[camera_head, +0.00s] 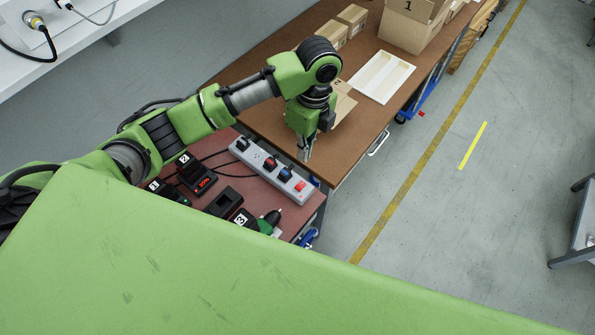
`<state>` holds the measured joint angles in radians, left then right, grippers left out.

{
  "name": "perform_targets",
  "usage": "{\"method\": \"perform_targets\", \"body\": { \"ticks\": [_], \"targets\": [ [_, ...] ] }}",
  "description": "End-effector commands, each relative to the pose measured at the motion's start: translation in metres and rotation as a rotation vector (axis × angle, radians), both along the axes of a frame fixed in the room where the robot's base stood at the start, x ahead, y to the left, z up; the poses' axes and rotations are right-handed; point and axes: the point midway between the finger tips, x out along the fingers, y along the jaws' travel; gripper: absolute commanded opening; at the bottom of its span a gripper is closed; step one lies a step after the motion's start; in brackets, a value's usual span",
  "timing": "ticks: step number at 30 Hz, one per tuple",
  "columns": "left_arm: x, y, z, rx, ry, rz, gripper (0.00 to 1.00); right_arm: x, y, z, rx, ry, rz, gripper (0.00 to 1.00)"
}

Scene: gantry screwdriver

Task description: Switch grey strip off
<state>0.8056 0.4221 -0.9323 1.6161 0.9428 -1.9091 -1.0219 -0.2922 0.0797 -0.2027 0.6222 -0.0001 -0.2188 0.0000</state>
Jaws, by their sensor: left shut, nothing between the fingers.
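The grey power strip (272,170) lies on the red-brown mat of the table, with a few dark plugs in its sockets. A red switch (300,186) shows near its right end; whether it is on or off is too small to tell. My left gripper (304,155) is shut and empty. It points down above the table, just beyond the strip's right half, and appears apart from the strip. My right gripper is not in view.
Chargers with number labels, one with a red display (204,182), stand on the red-brown mat (255,198).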

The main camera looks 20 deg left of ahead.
Motion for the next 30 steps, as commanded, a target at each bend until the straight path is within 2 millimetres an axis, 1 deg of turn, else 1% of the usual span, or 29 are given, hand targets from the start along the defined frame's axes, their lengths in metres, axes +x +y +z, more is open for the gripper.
{"method": "perform_targets", "body": {
  "ticks": [1, 3, 5, 13, 17, 20, 23, 30],
  "targets": [
    [0.0, 0.0, -0.006, 0.0, -0.001, 0.0, 0.0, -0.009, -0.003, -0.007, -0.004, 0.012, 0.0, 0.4],
    [0.0, 0.0, -0.007, 0.0, -0.001, 0.001, 0.0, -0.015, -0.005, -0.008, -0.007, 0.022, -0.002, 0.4],
    [0.0, 0.0, -0.007, -0.001, -0.001, 0.001, 0.0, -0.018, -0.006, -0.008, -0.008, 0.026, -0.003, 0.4],
    [0.0, 0.0, -0.006, -0.001, -0.001, 0.001, 0.0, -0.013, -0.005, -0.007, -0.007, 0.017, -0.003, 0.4],
    [0.0, 0.0, -0.011, 0.0, 0.001, 0.002, 0.0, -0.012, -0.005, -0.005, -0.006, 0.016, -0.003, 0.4],
    [-0.002, 0.001, -0.021, 0.0, 0.003, 0.003, 0.0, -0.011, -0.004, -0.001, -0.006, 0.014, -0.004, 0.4],
    [-0.005, 0.002, -0.038, 0.001, 0.005, 0.003, 0.0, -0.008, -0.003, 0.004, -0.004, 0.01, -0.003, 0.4],
    [-0.011, 0.004, -0.09, 0.001, 0.005, 0.003, 0.0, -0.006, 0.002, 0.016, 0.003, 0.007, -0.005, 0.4]
  ]
}}
